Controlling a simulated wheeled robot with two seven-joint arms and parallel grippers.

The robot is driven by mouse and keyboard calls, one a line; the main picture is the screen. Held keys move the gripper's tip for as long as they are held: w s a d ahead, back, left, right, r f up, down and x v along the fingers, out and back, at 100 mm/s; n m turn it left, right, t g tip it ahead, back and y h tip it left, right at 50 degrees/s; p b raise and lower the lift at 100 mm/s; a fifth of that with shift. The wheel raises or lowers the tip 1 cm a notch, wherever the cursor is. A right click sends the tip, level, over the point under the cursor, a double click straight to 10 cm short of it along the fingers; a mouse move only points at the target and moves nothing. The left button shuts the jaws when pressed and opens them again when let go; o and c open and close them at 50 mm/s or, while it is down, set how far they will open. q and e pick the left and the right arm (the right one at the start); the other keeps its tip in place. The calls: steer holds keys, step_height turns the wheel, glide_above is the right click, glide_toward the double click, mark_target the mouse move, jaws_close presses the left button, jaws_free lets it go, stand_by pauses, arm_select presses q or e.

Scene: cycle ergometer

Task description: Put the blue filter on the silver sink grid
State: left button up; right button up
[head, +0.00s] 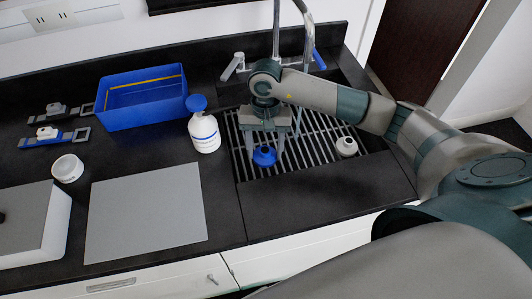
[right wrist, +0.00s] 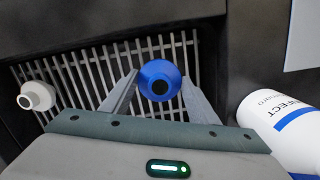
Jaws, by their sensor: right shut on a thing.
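The blue filter (head: 264,157) is a small round piece with a dark hole in its top, also seen in the right wrist view (right wrist: 161,70). My right gripper (head: 265,146) points down over the sink, with a finger on each side of the filter, shut on it. The silver sink grid (head: 325,128) is a set of parallel bars across the sink. The filter is over the grid's front left part, low and close to the bars; I cannot tell if it touches them. My left gripper is not in view.
A white filter-like piece (head: 346,147) sits at the grid's right side. A white bottle with a blue cap (head: 205,133) stands just left of the grid. The faucet (head: 277,30) rises behind. A blue bin (head: 143,100) and grey mat (head: 146,215) lie farther left.

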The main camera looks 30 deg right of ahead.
mark_target(265, 158)
steer(key=shift+f, duration=0.1)
step_height(265, 158, down, 3)
steer(key=shift+f+p, duration=0.15)
steer(key=shift+p, duration=0.6)
steer(key=shift+f, duration=0.15)
steer(key=shift+f+b, duration=0.2)
steer(key=shift+b, duration=0.1)
steer(key=o, duration=1)
steer(key=shift+r, duration=0.15)
